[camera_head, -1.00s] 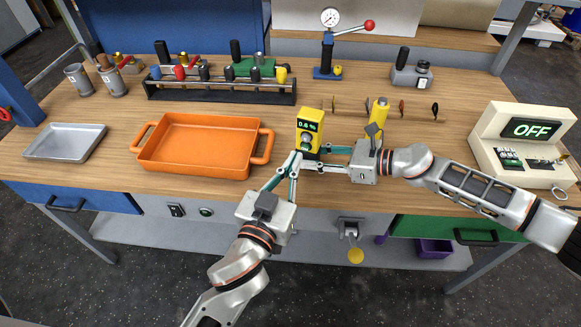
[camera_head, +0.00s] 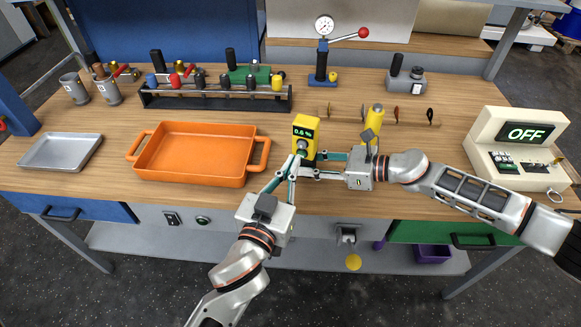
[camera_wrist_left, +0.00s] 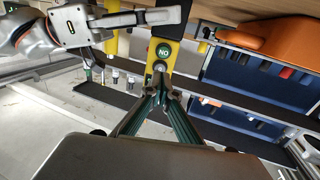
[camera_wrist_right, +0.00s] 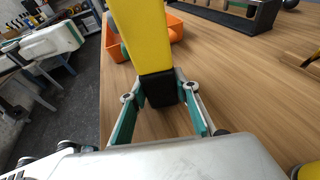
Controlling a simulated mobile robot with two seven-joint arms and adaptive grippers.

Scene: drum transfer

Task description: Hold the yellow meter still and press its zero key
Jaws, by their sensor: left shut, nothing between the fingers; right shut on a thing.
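The yellow meter (camera_head: 304,127) stands upright near the table's front edge, its green display reading 0.6 %. My right gripper (camera_head: 321,166) is shut on its black lower end (camera_wrist_right: 160,89), one finger on each side in the right wrist view. My left gripper (camera_head: 299,160) is shut and empty in front of the meter's lower face. In the left wrist view, a green ON key (camera_wrist_left: 163,50) shows upside down, with a grey round key (camera_wrist_left: 159,67) by the closed fingertips (camera_wrist_left: 162,80). I cannot tell whether the fingertips touch it. No zero label is readable.
An orange tray (camera_head: 135,171) lies left of the meter, with a grey tray (camera_head: 32,163) beyond. A rack (camera_head: 215,103) stands behind. A yellow-handled tool (camera_head: 372,122) stands right of the meter. A cream console (camera_head: 487,135) reading OFF is at the far right.

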